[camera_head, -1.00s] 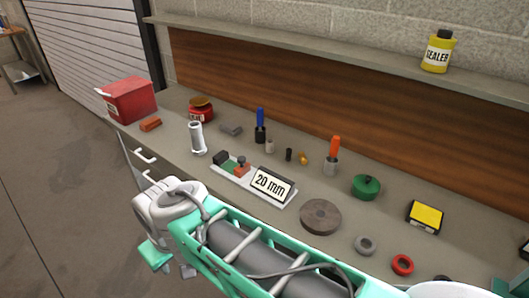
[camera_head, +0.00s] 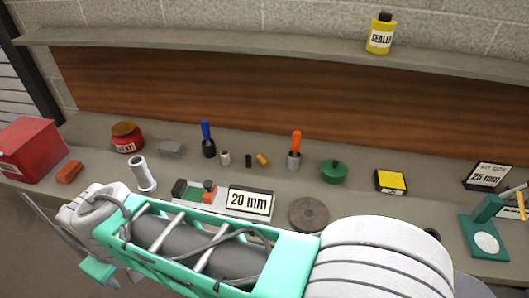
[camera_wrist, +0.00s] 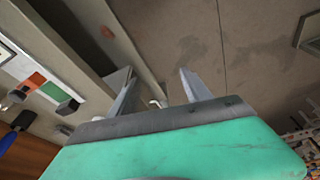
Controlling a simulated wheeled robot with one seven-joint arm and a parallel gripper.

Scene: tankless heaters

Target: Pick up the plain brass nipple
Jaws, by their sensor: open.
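A small brass-coloured cylinder (camera_head: 262,159), which looks like the plain brass nipple, lies on the workbench (camera_head: 400,222) in the head view, right of a small black cylinder (camera_head: 249,161). It is too small to make out its surface. A pale small cylinder (camera_head: 225,157) stands further left. In the wrist view my gripper (camera_wrist: 160,85) is open, with nothing between its fingers. It points past the bench edge toward the floor, well apart from the brass piece.
A blue-handled tool (camera_head: 207,140) and an orange-handled tool (camera_head: 295,150) stand on either side of the small cylinders. A shelf (camera_head: 250,44) runs above.

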